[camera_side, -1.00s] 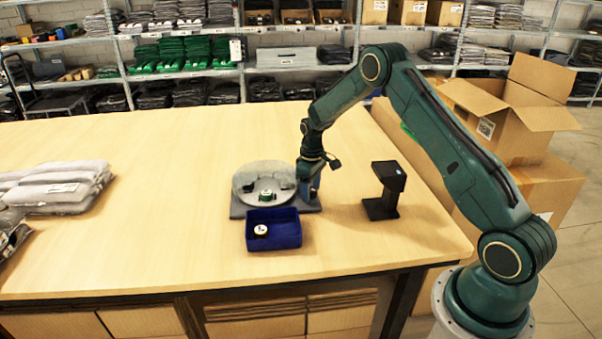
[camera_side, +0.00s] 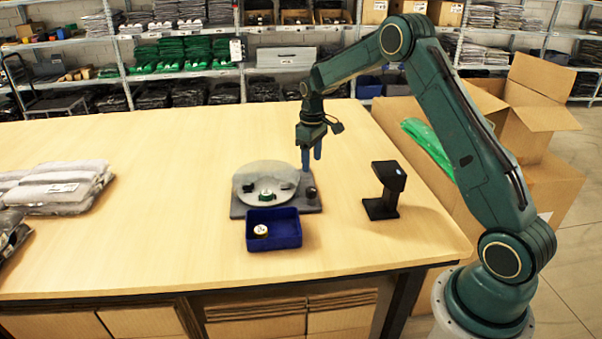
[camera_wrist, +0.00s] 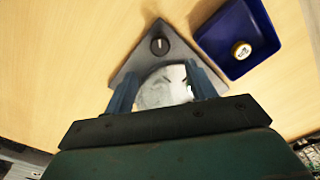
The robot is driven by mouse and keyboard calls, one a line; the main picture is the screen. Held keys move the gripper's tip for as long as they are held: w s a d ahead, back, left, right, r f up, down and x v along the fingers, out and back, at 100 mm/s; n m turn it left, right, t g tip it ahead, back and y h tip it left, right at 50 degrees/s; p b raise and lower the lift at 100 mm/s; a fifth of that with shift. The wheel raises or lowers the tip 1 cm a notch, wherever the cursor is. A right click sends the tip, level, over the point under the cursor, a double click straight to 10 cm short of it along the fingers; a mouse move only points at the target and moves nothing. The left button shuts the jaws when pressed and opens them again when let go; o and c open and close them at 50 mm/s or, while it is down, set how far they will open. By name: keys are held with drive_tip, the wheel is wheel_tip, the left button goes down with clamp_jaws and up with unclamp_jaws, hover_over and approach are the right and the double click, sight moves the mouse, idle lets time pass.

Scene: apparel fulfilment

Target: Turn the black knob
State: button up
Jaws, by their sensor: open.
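The black knob (camera_side: 310,192) stands on the right part of a dark grey base plate (camera_side: 240,211), beside a round grey disc (camera_side: 255,175). In the wrist view the knob (camera_wrist: 159,46) shows a light pointer line and lies beyond my fingertips. A green-and-white item and small dark items lie on the disc. My gripper (camera_side: 311,165) is above the far right of the disc, higher than the knob and apart from it. Its two blue fingers (camera_wrist: 160,85) are spread with nothing between them; the disc shows below them.
A blue bin (camera_side: 275,240) holding a small round white-topped item (camera_side: 260,231) stands in front of the base. A black scanner-like stand (camera_side: 385,190) is to the right. Grey bagged garments (camera_side: 60,187) lie at far left. The table between is clear.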

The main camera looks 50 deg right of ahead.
drive_tip(key=shift+r, duration=1.55)
drive_tip(key=s+a+r+t, duration=0.1)
drive_tip(key=s+a+r, duration=0.55)
drive_tip(key=r, duration=0.25)
drive_tip(key=s+a+r+t, duration=0.2)
drive_tip(key=s+a+r, duration=0.4)
drive_tip(key=s+r, duration=0.2)
drive_tip(key=s+a+m+t, duration=0.1)
drive_tip(key=s+a, duration=0.2)
drive_tip(key=s, duration=0.6)
drive_tip(key=s+a+t, duration=0.1)
drive_tip(key=s+a, duration=0.2)
drive_tip(key=s, duration=0.6)
drive_tip(key=shift+s+a+m+t, duration=0.3)
drive_tip(key=shift+s+m, duration=0.05)
drive_tip(key=shift+m, duration=0.05)
